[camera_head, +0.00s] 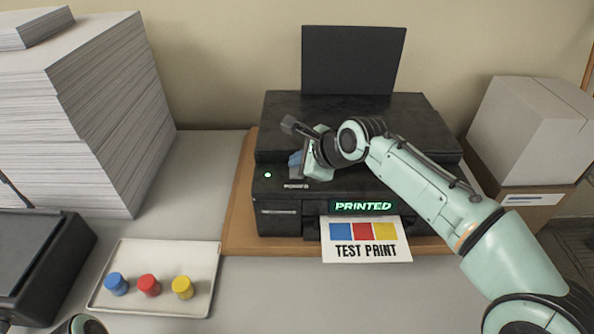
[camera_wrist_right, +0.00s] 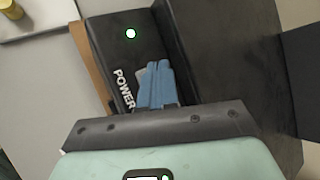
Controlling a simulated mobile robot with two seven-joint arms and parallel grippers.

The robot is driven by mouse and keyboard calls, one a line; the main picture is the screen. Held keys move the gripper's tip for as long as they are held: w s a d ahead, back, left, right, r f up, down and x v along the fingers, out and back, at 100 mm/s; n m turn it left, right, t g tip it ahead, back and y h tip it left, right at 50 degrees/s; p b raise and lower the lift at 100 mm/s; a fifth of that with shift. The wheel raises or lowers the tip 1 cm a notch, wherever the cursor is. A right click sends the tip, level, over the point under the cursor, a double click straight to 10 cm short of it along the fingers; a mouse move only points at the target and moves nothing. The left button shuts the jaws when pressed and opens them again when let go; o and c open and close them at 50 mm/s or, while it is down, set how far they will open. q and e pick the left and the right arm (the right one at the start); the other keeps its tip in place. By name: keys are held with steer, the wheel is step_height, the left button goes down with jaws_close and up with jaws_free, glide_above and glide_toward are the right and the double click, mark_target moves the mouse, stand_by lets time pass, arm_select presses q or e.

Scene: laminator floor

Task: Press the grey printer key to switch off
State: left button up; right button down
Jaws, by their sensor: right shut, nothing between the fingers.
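The black printer (camera_head: 280,215) stands on a brown board, its display (camera_head: 363,206) lit green with "PRINTED". A green light (camera_head: 267,175) glows at its left front; it also shows lit in the right wrist view (camera_wrist_right: 131,33). The grey key (camera_wrist_right: 140,75) shows as a small edge beside the "POWER" label, mostly hidden by my fingers. My right gripper (camera_head: 294,160) is shut and empty, its blue fingertips (camera_wrist_right: 158,66) over the key; I cannot tell whether they touch it. Only a bit of my left arm shows at the bottom left, not its gripper.
A printed sheet (camera_head: 366,246) sticks out of the printer's front. A white tray (camera_head: 150,249) with blue, red and yellow caps lies to the left. A tall paper stack (camera_head: 110,130) stands behind it. A white box (camera_head: 530,125) stands right of the printer.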

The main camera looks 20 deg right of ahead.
arm_select(q)
steer(key=shift+s+f, duration=0.2)
steer(key=shift+f, duration=0.1)
arm_select(e)
steer(key=shift+f, duration=0.45)
arm_select(q)
steer(key=shift+r, duration=0.1)
arm_select(e)
steer(key=shift+r, duration=0.1)
arm_select(q)
steer(key=shift+w+r+p, duration=0.45)
steer(key=shift+w+r, duration=0.1)
steer(key=shift+r, duration=0.2)
arm_select(e)
steer(key=shift+r, duration=0.8)
steer(key=shift+s+r+p, duration=0.1)
steer(key=shift+r+p, duration=0.2)
steer(key=shift+r, duration=0.3)
arm_select(q)
steer(key=w+r+p, duration=0.3)
steer(key=w+r, duration=0.1)
steer(key=shift+w+r+t, duration=0.2)
steer(key=shift+r+t, duration=0.1)
steer(key=shift+r, duration=0.1)
arm_select(e)
steer(key=r, duration=0.4)
steer(key=shift+w+r, duration=0.2)
steer(key=shift+r, duration=0.2)
